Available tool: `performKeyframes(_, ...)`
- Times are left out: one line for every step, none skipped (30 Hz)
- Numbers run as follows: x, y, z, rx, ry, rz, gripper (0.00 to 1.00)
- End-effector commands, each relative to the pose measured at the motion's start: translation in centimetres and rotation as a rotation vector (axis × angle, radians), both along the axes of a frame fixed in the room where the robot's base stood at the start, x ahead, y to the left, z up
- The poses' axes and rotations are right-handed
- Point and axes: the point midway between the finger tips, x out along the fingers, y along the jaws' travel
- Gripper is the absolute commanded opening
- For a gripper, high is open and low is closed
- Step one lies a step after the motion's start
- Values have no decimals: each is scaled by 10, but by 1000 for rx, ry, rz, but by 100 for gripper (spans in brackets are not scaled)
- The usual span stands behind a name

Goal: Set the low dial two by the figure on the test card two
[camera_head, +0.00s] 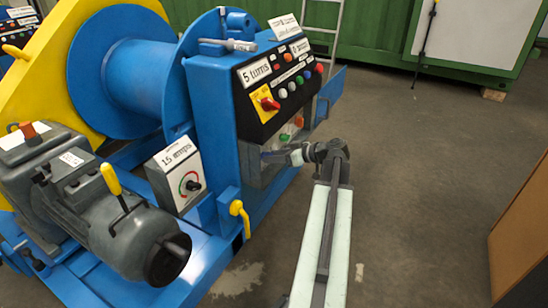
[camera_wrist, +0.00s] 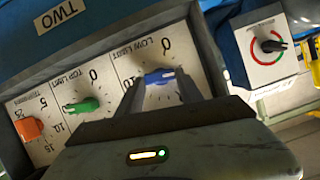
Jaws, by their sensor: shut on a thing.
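In the wrist view, a panel labelled TWO (camera_wrist: 62,14) carries a blue knob (camera_wrist: 160,76) under the words LOW LIMIT, a green knob (camera_wrist: 82,105) under TOP LIMIT, and an orange knob (camera_wrist: 30,128). My gripper (camera_wrist: 160,88) is shut on the blue knob, with a finger on either side. Part of the low limit scale is hidden by the fingers; a 0 shows above the knob. In the head view, my gripper (camera_head: 292,157) reaches left into the lower open box of the blue cabinet. A white card (camera_head: 285,27) stands on top; its writing is too small to read.
A black control panel (camera_head: 295,80) with a red-yellow switch sits above the box, beside an open blue door (camera_head: 330,92). A "5 turns" card (camera_head: 258,70) and a "15 amps" dial box (camera_head: 176,172) are near.

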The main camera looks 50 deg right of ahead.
Motion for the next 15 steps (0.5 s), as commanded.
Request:
performKeyframes(1, -3, -1, 39, 10, 0, 3)
performKeyframes(1, -3, -2, 64, 17, 1, 3)
performKeyframes(1, -4, -2, 98, 25, 0, 3)
performKeyframes(1, -4, -2, 123, 32, 1, 3)
performKeyframes(1, -4, -2, 149, 39, 1, 3)
performKeyframes(2, -5, -3, 181, 46, 0, 3)
performKeyframes(2, -5, -3, 207, 52, 1, 3)
performKeyframes(2, -5, -3, 229, 57, 1, 3)
performKeyframes(2, -5, -3, 259, 65, 0, 3)
performKeyframes(2, -5, -4, 282, 72, 1, 3)
performKeyframes(2, -6, -4, 303, 77, 0, 3)
performKeyframes(2, -6, -4, 330, 84, 0, 3)
performKeyframes(2, -6, -4, 349, 88, 0, 3)
performKeyframes(2, -6, -4, 368, 93, 1, 3)
performKeyframes(2, -6, -4, 391, 97, 1, 3)
